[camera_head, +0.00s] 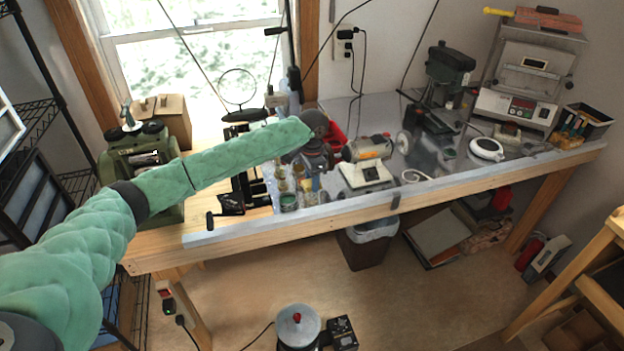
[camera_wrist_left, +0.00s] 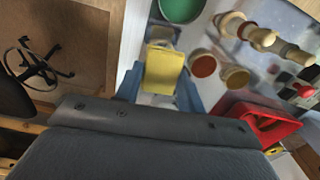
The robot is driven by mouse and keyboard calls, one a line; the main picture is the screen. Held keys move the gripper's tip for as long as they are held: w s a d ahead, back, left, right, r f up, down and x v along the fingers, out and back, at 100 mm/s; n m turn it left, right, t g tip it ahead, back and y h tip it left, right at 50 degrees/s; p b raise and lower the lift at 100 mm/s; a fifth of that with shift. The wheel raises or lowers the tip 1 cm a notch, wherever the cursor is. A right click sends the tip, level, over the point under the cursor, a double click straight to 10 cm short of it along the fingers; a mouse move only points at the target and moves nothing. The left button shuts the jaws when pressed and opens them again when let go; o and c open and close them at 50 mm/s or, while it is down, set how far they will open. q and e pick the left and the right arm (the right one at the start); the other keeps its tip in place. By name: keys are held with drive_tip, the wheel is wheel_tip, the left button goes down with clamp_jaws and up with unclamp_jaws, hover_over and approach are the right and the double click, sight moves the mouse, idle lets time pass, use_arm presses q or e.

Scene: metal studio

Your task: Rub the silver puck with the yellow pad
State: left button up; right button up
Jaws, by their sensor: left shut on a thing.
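My left gripper (camera_head: 314,186) is over the front part of the bench, among small jars. In the left wrist view its two blue fingers (camera_wrist_left: 160,92) are shut on the yellow pad (camera_wrist_left: 164,68), one on each side. The pad does not show clearly in the head view, where the wrist and fingers cover that spot. I cannot pick out the silver puck for sure in either view. A greyish patch shows just beyond the pad in the left wrist view, but I cannot tell what it is. My right gripper is in neither view.
A green-topped jar (camera_wrist_left: 181,8) and small reddish-brown jars (camera_wrist_left: 203,65) stand close to the pad. A red bin (camera_wrist_left: 258,122) is to the right. A bench grinder (camera_head: 367,160) stands right of my gripper. The bench's front edge (camera_head: 345,207) is near.

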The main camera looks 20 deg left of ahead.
use_arm(q)
drive_tip(key=shift+f, duration=1.65)
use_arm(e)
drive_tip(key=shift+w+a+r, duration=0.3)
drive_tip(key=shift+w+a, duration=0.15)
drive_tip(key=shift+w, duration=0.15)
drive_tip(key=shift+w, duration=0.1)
use_arm(q)
drive_tip(key=o, duration=0.6)
drive_tip(key=c, duration=0.6)
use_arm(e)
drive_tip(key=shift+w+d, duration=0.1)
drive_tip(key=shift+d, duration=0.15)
